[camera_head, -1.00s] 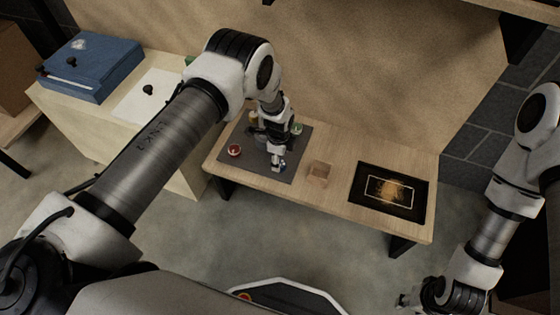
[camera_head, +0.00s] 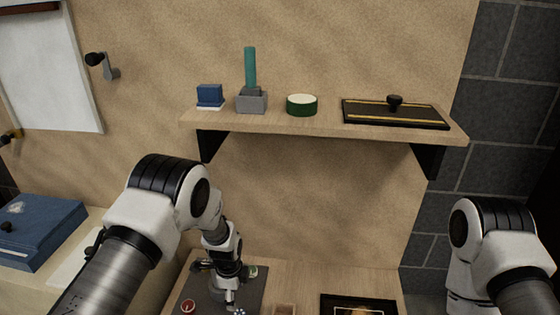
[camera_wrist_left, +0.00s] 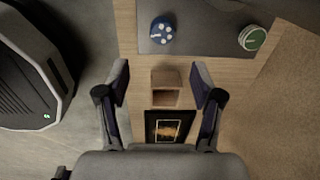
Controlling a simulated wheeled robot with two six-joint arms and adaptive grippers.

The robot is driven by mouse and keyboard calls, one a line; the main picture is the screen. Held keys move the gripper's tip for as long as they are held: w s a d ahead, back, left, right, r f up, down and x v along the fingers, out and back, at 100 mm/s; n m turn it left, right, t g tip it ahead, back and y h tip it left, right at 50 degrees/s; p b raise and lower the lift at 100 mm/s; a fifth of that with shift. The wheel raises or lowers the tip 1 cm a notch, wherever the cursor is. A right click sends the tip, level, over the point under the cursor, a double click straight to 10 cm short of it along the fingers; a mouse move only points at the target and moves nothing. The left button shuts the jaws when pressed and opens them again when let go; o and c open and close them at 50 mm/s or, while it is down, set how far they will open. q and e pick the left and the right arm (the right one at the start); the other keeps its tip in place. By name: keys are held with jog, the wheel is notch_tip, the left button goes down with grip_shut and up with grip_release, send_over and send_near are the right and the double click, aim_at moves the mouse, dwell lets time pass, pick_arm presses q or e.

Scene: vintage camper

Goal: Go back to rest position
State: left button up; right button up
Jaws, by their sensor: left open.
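My left gripper (camera_head: 232,296) hangs low over the dark grey mat (camera_head: 256,288) on the wooden bench. In the left wrist view my left gripper (camera_wrist_left: 161,84) has its fingers wide apart with nothing between them. A blue and white round piece (camera_wrist_left: 162,31) lies on the mat ahead of the fingers, apart from them. A green and white round piece (camera_wrist_left: 252,38) is at the mat's right. A small red round piece (camera_head: 188,306) is at the mat's left in the head view. My right arm (camera_head: 497,235) shows at the right; its gripper is out of frame.
A small open wooden box (camera_wrist_left: 166,87) and a black framed panel (camera_wrist_left: 166,127) sit on the bench. A wall shelf (camera_head: 330,129) above holds a blue block, a grey holder, a green round tin and a black tray. A blue case (camera_head: 42,228) stands at left.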

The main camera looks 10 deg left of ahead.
pick_arm(q)
jog(key=s+a+f+n+g, duration=0.1)
jog(key=s+a+f+n, duration=0.15)
jog(key=s, duration=0.85)
jog(key=s+a+f+n+g, duration=0.15)
jog(key=s+n, duration=0.25)
jog(key=s, duration=0.6)
jog(key=s+a+f+n+g, duration=0.1)
jog(key=s+a+n, duration=0.25)
jog(key=s, duration=0.75)
notch_tip(320, 180, up, 23)
jog(key=n+t+p, duration=0.3)
jog(key=n+p, duration=0.5)
jog(key=p, duration=1.3)
jog(key=shift+s+d+r+n, duration=0.2)
jog(key=shift+d+n, duration=0.1)
jog(key=shift+d, duration=0.1)
